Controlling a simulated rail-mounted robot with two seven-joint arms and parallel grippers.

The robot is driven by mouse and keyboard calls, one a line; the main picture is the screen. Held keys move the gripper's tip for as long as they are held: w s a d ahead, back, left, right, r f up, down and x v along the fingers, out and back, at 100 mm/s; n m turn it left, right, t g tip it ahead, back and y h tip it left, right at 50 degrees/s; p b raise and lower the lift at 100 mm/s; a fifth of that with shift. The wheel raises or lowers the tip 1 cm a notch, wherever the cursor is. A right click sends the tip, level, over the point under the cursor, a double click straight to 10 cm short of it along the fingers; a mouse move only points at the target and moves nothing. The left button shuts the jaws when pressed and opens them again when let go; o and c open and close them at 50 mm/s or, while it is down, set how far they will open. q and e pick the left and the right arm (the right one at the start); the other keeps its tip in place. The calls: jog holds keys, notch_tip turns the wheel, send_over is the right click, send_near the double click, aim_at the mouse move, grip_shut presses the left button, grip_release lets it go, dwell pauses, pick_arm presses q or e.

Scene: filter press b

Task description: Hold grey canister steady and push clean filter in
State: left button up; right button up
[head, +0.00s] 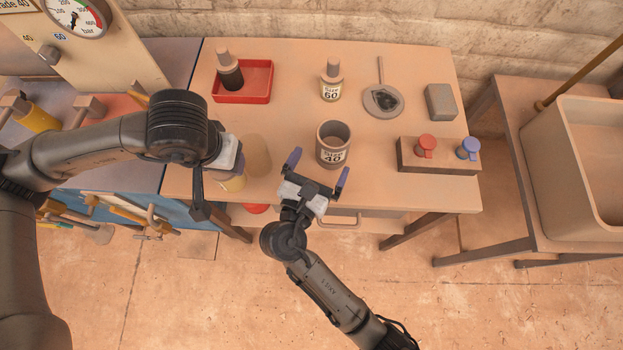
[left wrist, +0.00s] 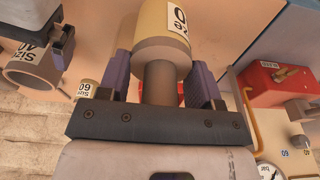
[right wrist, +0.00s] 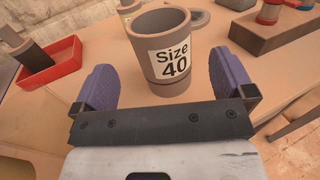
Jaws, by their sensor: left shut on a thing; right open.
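The grey canister (head: 333,152), marked Size 40, stands upright and open-topped on the table. My right gripper (head: 318,171) is open at its near side. In the right wrist view the canister (right wrist: 163,70) stands just beyond and between the spread fingers, not clamped. My left gripper (left wrist: 160,82) is shut on the grey stem of a cream filter (left wrist: 163,35), whose label is partly cut off. In the head view this filter (head: 234,184) hangs near the table's front edge, left of the canister and apart from it, partly hidden by my left arm.
A red tray (head: 262,94) holds a dark filter (head: 231,77) at the back left. A Size 60 filter (head: 331,85), a round grey dish (head: 383,101) and a grey block (head: 440,102) stand behind. A block with red and blue knobs (head: 438,157) lies right of the canister.

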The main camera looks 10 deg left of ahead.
aim_at(328, 150)
jog(key=shift+b+x, duration=0.6)
jog(key=shift+x, duration=2.95)
jog(key=shift+d, duration=0.1)
jog(key=shift+c, duration=0.3)
jog(key=c, duration=1.1)
jog(key=shift+o, duration=0.2)
